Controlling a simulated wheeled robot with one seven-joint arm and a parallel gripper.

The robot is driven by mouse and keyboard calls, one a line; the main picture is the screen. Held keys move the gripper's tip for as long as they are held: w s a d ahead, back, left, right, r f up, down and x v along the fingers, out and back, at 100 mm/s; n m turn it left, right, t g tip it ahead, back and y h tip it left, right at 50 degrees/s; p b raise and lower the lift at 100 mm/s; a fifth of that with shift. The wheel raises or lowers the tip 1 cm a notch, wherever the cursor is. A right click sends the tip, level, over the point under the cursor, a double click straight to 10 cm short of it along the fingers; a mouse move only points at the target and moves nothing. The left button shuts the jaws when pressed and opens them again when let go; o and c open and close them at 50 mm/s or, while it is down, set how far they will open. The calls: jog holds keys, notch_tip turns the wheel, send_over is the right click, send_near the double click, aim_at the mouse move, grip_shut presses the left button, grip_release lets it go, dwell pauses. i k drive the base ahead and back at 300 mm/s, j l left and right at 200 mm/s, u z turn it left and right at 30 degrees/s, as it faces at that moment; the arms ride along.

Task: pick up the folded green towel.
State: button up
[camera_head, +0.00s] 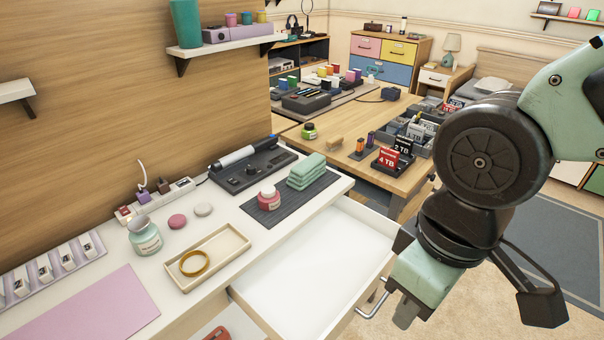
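The folded green towel (307,170) lies as a small layered stack on the dark cutting mat (296,204), on the white desk (225,210) near its far right corner. My gripper (473,308) hangs at the right, in front of the desk and nearer to the camera, well apart from the towel. Its fingers are spread wide, with nothing seen between them. Nothing covers the towel in this view.
A grey device with a white handpiece (250,165) lies behind. A white drawer (310,262) is pulled open below. A beige tray (208,258) holds a yellow ring. A wooden table (345,135) stands beyond.

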aim_at(307, 171)
jog(key=i+l, duration=0.25)
jog(key=i, duration=0.2)
jog(key=i+l, duration=0.25)
jog(key=i, duration=0.2)
jog(key=u, duration=0.4)
jog(key=i+l+u, duration=0.1)
jog(key=u, duration=0.3)
jog(key=l+u, duration=0.1)
jog(key=u, duration=0.3)
jog(key=i+l+u, duration=0.1)
jog(key=u, duration=0.3)
